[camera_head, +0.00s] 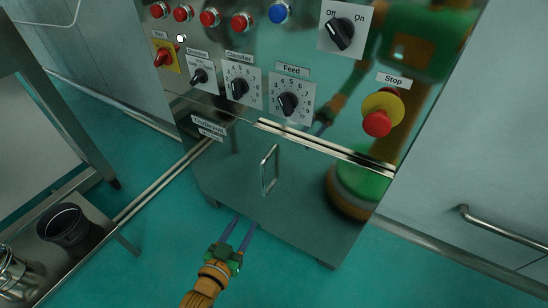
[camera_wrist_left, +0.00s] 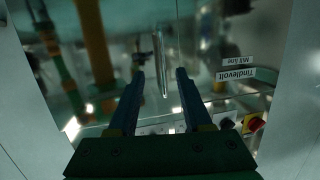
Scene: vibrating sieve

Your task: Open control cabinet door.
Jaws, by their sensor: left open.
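The control cabinet is a shiny metal box with a lower door (camera_head: 225,165) that looks shut flush. An upright bar handle (camera_head: 269,170) stands out from the door. My left gripper (camera_head: 245,221) is open and empty, its two dark fingers pointing at the cabinet, below the handle in the head view. In the left wrist view the handle (camera_wrist_left: 161,65) lies beyond my left fingertips (camera_wrist_left: 160,74), lined up with the gap between them. The fingers look apart from it. My right gripper is not in view.
The panel above the door carries red buttons, a blue button, dials, an Off/On switch (camera_head: 342,32) and a red stop knob (camera_head: 377,122). A wall rail (camera_head: 500,232) is at right. A dark bucket (camera_head: 64,226) stands on a bench shelf at left. The shiny metal mirrors my arm.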

